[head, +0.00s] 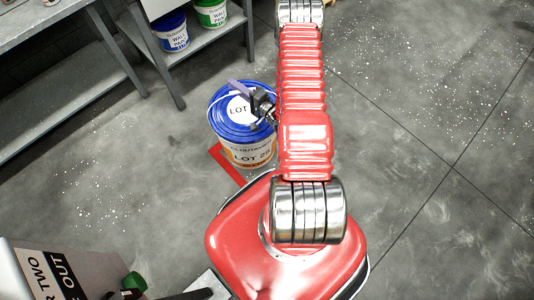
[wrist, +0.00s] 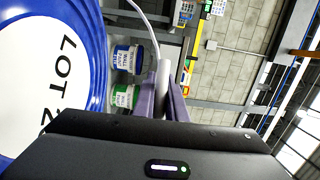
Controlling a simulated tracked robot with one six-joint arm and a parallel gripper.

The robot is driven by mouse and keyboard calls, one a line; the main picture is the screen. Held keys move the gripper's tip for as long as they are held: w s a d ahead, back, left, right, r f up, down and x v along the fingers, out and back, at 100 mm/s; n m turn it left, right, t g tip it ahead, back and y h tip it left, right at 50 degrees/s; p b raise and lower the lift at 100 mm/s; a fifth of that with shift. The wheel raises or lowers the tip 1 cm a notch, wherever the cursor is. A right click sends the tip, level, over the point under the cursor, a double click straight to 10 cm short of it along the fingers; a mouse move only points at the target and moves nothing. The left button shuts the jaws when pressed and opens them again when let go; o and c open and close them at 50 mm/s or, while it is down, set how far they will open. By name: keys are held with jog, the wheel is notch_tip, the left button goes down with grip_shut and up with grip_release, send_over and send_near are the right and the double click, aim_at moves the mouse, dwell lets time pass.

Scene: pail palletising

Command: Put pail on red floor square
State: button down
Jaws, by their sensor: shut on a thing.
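The pail (head: 246,150) is white and orange with a blue-rimmed lid marked LOT, and it looks upright. Its lid fills the left of the wrist view (wrist: 40,80). The red floor square (head: 224,160) shows only as a strip along the pail's left and lower side; the pail and my arm hide the rest. I cannot tell whether the pail touches the floor. My gripper (head: 262,102) is at the right edge of the lid. In the wrist view its fingers (wrist: 165,98) are shut on the white grip of the pail's wire handle.
A grey shelf (head: 205,40) at the upper left holds a blue-lidded pail (head: 172,36) and a green-lidded pail (head: 212,14). A grey bench (head: 60,75) stands left of it. A signed box (head: 45,275) is at the lower left. The floor at right is clear.

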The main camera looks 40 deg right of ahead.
jog(key=s+d+f+m+h, duration=0.1)
jog(key=s+d+f, duration=0.1)
jog(key=d+f, duration=0.1)
jog(key=s+d+f+h, duration=0.2)
jog(key=d+f, duration=0.2)
jog(key=s+d+f+m+h, duration=0.1)
jog(key=s+d+f, duration=0.1)
jog(key=d+f, duration=0.1)
jog(key=shift+s+d+f+m+h, duration=0.2)
jog(key=shift+d+m+h, duration=0.1)
jog(key=shift+d, duration=0.35)
jog(key=shift+s+d+f, duration=0.2)
jog(key=shift+f, duration=0.05)
jog(key=shift+s+d, duration=0.1)
